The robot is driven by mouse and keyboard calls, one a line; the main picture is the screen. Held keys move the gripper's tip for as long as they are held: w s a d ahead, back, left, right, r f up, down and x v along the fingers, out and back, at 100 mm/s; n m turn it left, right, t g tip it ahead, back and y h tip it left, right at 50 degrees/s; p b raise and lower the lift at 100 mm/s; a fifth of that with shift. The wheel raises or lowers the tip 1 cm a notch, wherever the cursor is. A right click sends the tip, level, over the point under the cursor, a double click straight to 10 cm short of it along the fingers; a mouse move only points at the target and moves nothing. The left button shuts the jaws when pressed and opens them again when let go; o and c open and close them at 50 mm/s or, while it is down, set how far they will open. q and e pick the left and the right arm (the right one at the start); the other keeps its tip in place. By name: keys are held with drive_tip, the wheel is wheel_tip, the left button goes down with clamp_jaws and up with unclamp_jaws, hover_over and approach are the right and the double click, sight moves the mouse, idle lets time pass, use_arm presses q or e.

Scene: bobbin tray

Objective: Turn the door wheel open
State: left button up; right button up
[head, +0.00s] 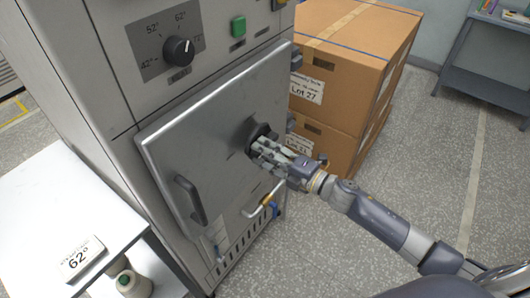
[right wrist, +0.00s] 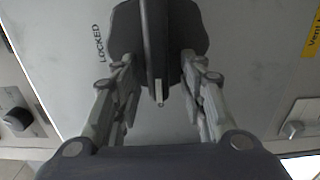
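The door wheel (head: 256,133) is a dark knob on the right part of a grey metal cabinet door (head: 215,140). In the right wrist view the wheel (right wrist: 187,35) has a raised grip bar, pointing down the picture, on a dark round base. The word LOCKED stands to its left. My right gripper (head: 262,150) is at the wheel; in the right wrist view its fingers (right wrist: 158,65) are open, one on each side of the bar, with a gap showing on both sides. The door looks closed. My left gripper is not in view.
A dark handle (head: 190,199) is on the door's left side. A dial (head: 179,51) and green button (head: 238,27) sit above. A valve with a blue handle (head: 274,207) is below. Cardboard boxes (head: 350,45) stand right of the cabinet. A white table (head: 40,205) is at left.

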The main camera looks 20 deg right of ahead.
drive_tip(key=v, duration=1.2)
drive_tip(key=shift+d, duration=0.1)
idle(0.4)
